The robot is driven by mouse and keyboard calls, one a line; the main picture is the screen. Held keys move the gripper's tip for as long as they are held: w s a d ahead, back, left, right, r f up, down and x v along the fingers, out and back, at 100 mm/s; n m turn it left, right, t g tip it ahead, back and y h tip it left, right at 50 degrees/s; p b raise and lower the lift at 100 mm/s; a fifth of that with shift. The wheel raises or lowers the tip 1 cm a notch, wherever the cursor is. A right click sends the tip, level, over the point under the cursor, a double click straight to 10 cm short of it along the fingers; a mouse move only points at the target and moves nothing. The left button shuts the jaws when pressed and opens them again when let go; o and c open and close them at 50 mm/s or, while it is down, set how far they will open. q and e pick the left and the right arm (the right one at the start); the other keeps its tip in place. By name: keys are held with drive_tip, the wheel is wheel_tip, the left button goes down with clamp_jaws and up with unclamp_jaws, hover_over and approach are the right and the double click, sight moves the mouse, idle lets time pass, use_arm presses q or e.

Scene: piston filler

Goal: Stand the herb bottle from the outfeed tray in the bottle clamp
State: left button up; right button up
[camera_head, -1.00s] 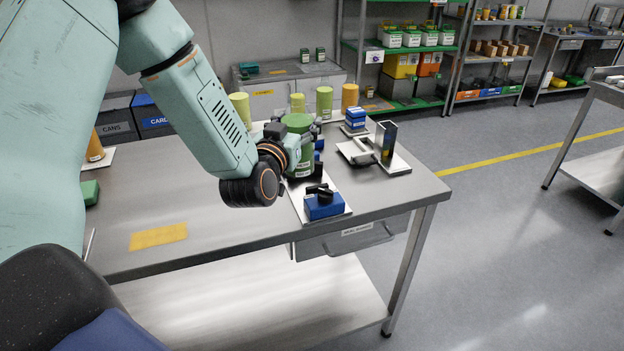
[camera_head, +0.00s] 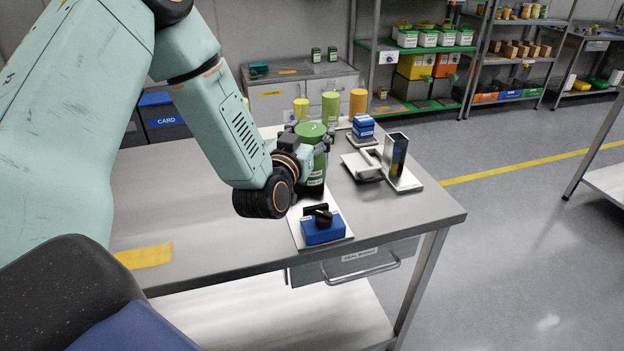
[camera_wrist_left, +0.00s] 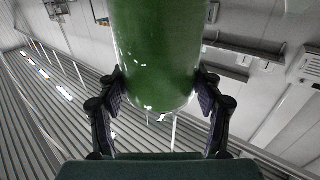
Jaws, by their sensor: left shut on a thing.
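The green herb bottle (camera_head: 317,168) with a pale label is upright in my left gripper (camera_head: 311,148), over a white plate (camera_head: 299,235) on the bench. My left gripper is shut around its upper part. In the left wrist view the bottle (camera_wrist_left: 155,50) fills the space between the two dark fingers (camera_wrist_left: 160,90). A dark shape shows just under the bottle; I cannot tell whether they touch. On the plate's front part is a blue block (camera_head: 323,232) with a black knob. I cannot make out the bottle clamp for certain. My right gripper is not in view.
Right of the bottle stand a shiny upright metal piece (camera_head: 396,155) and a blue box (camera_head: 363,127). Yellow-green (camera_head: 329,108) and orange cylinders (camera_head: 358,102) stand behind. The bench's left part is clear except for a yellow patch (camera_head: 145,256). Bench drawer (camera_head: 350,265) is in front.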

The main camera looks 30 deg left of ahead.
use_arm(q)
drive_tip(key=f, duration=0.3)
drive_tip(key=f+b, duration=0.1)
drive_tip(key=f, duration=0.2)
drive_tip(key=shift+s+a+f, duration=0.1)
drive_tip(key=shift+a+f, duration=0.1)
drive_tip(key=shift+f, duration=0.15)
drive_tip(key=shift+s+d+f, duration=0.1)
drive_tip(key=shift+d+f, duration=0.15)
drive_tip(key=shift+d, duration=0.1)
drive_tip(key=shift+a, duration=0.35)
drive_tip(key=o, duration=1.4)
drive_tip(key=shift+f, duration=0.25)
drive_tip(key=o, duration=0.4)
drive_tip(key=shift+d+r, duration=0.2)
drive_tip(key=shift+d, duration=0.1)
drive_tip(key=shift+a, duration=0.15)
drive_tip(key=shift+a+f, duration=0.1)
drive_tip(key=shift+f, duration=0.05)
drive_tip(key=v, duration=1.2)
